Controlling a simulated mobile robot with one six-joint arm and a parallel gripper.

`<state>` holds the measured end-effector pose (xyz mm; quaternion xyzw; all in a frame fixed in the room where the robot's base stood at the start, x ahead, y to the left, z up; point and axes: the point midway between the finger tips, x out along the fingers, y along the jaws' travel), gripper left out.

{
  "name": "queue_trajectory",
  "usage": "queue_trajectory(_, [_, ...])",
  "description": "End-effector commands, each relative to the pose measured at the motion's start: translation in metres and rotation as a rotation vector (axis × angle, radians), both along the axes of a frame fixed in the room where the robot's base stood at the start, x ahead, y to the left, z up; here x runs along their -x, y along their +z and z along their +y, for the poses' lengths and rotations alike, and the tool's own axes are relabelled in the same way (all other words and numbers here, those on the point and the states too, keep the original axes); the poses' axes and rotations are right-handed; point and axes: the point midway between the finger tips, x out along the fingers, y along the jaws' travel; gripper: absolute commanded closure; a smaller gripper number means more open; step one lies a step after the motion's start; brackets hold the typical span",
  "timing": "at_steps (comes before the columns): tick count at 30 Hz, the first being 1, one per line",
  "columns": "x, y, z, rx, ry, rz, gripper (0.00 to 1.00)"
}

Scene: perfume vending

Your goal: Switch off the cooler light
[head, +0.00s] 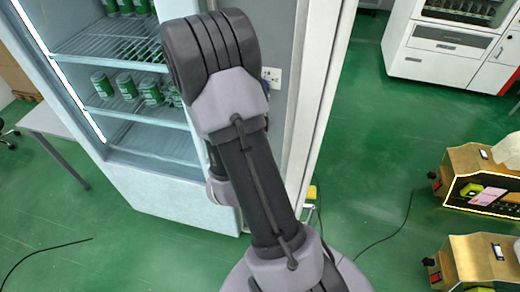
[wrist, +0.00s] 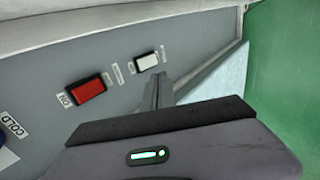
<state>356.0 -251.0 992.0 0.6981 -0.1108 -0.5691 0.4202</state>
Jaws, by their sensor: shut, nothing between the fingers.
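The cooler (head: 160,195) stands at the upper left of the head view, with a bright white light strip (head: 62,75) along its left edge. The wrist view shows a grey panel (wrist: 200,40) carrying a red rocker switch (wrist: 86,90) and a smaller white switch (wrist: 146,60), each with small labels beside it. A "COLD" label is at the far left. My gripper (wrist: 155,88) is shut and empty, its narrow fingers pointing at the panel just below the white switch. I cannot tell whether they touch it. In the head view my arm hides the gripper and both switches.
Green cans (head: 128,88) stand on the cooler's shelves. A white outlet (head: 271,77) is on the grey side panel. A table (head: 50,122) is at left, gold boxes (head: 465,160) at right, a white machine (head: 440,50) at upper right. Cables cross the green floor.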

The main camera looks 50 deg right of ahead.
Motion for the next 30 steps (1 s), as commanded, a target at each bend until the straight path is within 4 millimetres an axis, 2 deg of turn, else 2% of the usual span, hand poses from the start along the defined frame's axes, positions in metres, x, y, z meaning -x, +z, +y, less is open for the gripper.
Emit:
queue_trajectory(7, [-0.001,-0.004,-0.001,-0.001,-0.001,0.0,1.0])
queue_trajectory(10, [-0.004,-0.013,-0.008,-0.002,-0.003,0.001,1.0])
queue_trajectory(23, [-0.033,-0.078,-0.066,-0.001,-0.004,0.002,1.0])
queue_trajectory(27, [-0.044,-0.078,-0.086,0.0,-0.003,-0.002,1.0])
queue_trajectory(30, [-0.048,-0.08,-0.094,0.0,-0.002,-0.001,1.0])
